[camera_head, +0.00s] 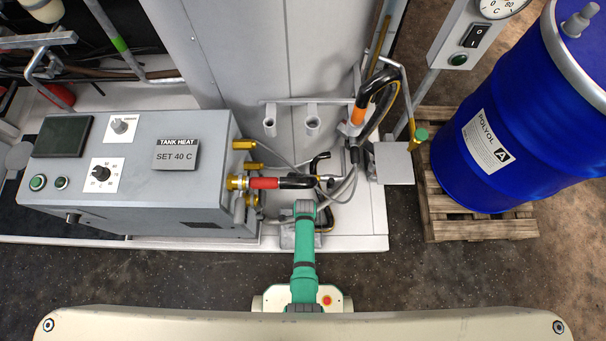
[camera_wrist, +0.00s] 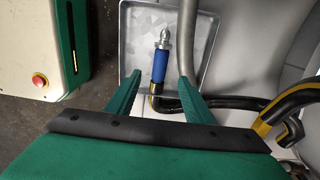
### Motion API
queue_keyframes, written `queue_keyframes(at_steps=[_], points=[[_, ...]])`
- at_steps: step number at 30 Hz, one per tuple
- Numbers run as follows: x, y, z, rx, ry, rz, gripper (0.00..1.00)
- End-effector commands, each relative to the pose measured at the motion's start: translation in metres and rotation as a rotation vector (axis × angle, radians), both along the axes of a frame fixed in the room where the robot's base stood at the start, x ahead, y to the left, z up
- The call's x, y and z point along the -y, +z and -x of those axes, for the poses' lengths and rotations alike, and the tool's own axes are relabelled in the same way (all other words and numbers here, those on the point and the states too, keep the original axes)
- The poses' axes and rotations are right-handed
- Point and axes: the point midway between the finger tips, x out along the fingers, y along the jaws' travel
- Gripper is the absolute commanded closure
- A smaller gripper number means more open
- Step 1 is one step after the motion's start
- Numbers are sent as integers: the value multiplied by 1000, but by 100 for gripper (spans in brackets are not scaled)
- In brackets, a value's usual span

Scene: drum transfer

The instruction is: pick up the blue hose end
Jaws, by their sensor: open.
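The blue hose end (camera_wrist: 159,66) shows in the wrist view, a blue sleeve with a silver metal tip pointing to the top of the picture. It lies over a shallow grey metal tray (camera_wrist: 136,42). Its black hose (camera_wrist: 215,102) with a yellow stripe runs off to the right. My gripper (camera_wrist: 158,78) is open, with one green finger on each side of the blue sleeve's lower part. I cannot tell whether either finger touches it. In the head view I cannot make out the blue hose end; my green arm covers part of that area.
A grey pipe (camera_wrist: 190,40) stands close beside the right finger. In the head view, a red-collared hose (camera_head: 264,183) is at the heater box (camera_head: 190,200), and an orange-collared hose (camera_head: 358,113) hangs at the rack. A blue drum (camera_head: 505,125) stands on a pallet (camera_head: 470,229) at right.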

Motion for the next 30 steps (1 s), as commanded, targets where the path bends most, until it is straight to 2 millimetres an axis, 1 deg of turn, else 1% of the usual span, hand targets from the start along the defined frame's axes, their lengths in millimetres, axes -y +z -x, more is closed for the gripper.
queue_keyframes(at_steps=[4, 9, 13, 16, 23, 30], points=[[0, -11, -1, -12, -13, -1, 52], [1, -32, -1, -10, -15, -1, 52], [2, -46, 0, -11, -15, 0, 52], [2, -52, -1, -9, -16, 0, 52], [1, -59, -1, -8, -11, 0, 52], [1, -78, -3, -9, -8, -1, 52]])
